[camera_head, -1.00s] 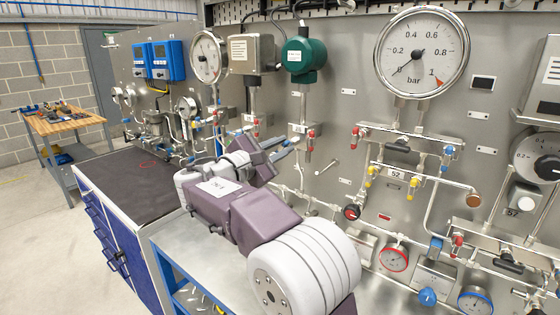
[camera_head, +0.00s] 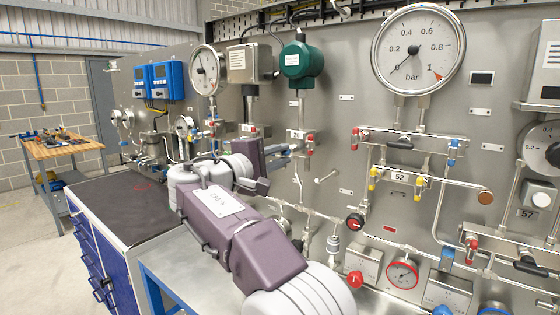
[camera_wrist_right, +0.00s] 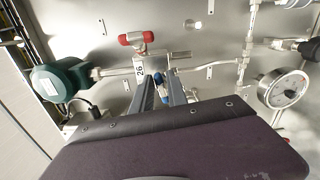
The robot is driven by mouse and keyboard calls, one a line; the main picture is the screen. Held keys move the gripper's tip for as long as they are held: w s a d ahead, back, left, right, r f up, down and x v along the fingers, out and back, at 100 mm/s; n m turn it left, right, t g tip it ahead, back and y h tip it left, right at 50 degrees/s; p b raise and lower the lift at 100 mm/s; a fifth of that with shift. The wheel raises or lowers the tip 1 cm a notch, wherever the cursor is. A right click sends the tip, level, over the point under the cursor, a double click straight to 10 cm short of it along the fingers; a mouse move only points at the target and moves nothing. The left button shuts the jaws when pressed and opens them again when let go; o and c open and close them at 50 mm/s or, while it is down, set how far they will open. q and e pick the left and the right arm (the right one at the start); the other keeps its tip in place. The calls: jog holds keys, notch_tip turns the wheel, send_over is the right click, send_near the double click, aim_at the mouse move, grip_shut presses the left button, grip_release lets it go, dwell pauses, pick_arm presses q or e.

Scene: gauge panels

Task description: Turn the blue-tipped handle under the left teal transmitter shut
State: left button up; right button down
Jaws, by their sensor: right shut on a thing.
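The teal transmitter (camera_head: 301,60) is a rounded green housing on a vertical stem in the head view. It also shows at the left of the wrist view (camera_wrist_right: 58,82). Below it sits a small valve block with the label 26 (camera_wrist_right: 140,71) and a red-tipped handle (camera_wrist_right: 137,39). My right gripper (camera_head: 284,154) is at this block, reaching in from the left. In the wrist view its two grey fingers (camera_wrist_right: 161,90) are closed around the blue-tipped handle (camera_wrist_right: 161,84). The fingers hide part of this handle. My left gripper is not in view.
A grey boxed transmitter (camera_head: 249,63) and a round gauge (camera_head: 207,70) are left of the teal one. A large bar gauge (camera_head: 418,49) and valve block 52 (camera_head: 399,177) are to the right. Pipes run below. A dark-topped bench (camera_head: 110,207) stands at left.

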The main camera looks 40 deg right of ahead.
jog(key=shift+f+m+b, duration=0.1)
jog(key=shift+m+b, duration=0.4)
jog(key=shift+m, duration=0.1)
dwell(1.8)
jog(key=c, duration=1.5)
grip_release()
